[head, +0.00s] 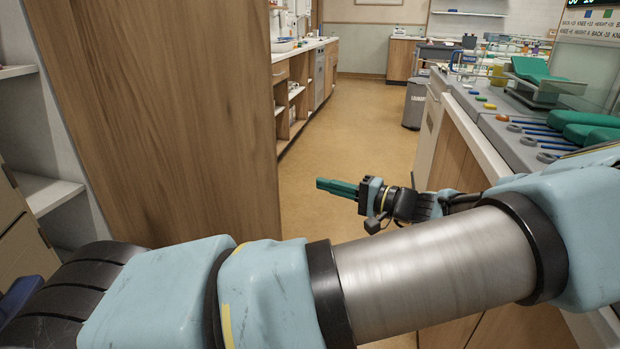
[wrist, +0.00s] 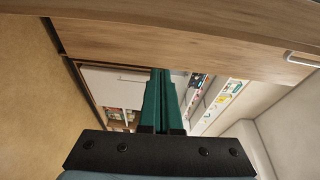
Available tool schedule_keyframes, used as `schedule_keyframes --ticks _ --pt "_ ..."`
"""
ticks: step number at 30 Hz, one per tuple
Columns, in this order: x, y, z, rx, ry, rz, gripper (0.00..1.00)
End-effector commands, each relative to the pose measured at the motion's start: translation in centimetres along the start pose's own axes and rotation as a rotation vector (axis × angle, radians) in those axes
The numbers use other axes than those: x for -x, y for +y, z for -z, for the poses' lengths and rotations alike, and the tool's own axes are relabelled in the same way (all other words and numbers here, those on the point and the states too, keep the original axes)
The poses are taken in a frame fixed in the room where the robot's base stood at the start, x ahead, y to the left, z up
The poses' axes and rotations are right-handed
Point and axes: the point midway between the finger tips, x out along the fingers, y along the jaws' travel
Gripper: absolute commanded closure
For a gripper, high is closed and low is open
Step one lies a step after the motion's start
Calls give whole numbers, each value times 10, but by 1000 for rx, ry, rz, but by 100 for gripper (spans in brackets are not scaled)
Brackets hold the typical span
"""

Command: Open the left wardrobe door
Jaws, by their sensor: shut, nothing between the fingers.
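A tall wood-grain panel (head: 165,110), which looks like a wardrobe door standing swung out, fills the left of the head view. Pale shelves show to its left. My gripper (head: 320,184) has green fingers and is shut and empty. It is out past the panel's right edge, over the aisle, pointing left. In the wrist view my shut fingers (wrist: 160,75) point up at a wooden panel (wrist: 180,45) crossing the picture. A light bar handle (wrist: 303,59) is on that panel at the right, apart from the fingers. Whether the fingertips touch the panel cannot be told.
Open white shelves (head: 50,192) are at the far left. A grey-topped counter (head: 470,95) with green and blue items runs along the right, close to my arm. A low cabinet row (head: 290,95) stands beyond the panel. The tan floor (head: 350,130) between is clear.

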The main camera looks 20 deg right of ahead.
Motion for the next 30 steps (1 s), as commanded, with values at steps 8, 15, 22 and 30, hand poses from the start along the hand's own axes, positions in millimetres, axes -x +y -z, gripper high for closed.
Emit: schedule_keyframes --ticks 8,15,22,30 --pt "-19 -1 -4 -32 -1 32 100" --pt "-66 -3 -4 -31 -3 31 100" --pt "-100 -4 -9 -31 2 29 100" --pt "-90 -3 -38 -29 2 27 100"
